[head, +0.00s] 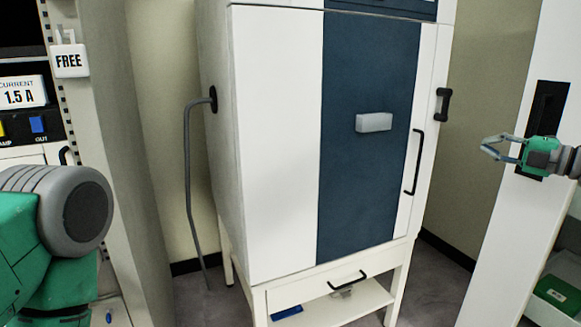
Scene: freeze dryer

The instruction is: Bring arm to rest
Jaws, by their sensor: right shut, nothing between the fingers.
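My right gripper (492,148) comes in from the right edge with its green and grey fingers pointing left. It is shut and empty, in front of a white panel with a black recess (548,105). It appears apart from the freeze dryer. The freeze dryer (275,150) is a tall white cabinet with a dark blue door panel (350,200) and a long black handle (414,162). Its door looks closed. My left arm's green and grey links fill the lower left; the left gripper is out of view.
At left stands a unit with a FREE tag (69,61) and a CURRENT 1.5 A display (23,92). A grey hose (188,180) hangs down the cabinet's left side. A drawer and shelf (345,301) sit below. A green box (558,293) lies at lower right.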

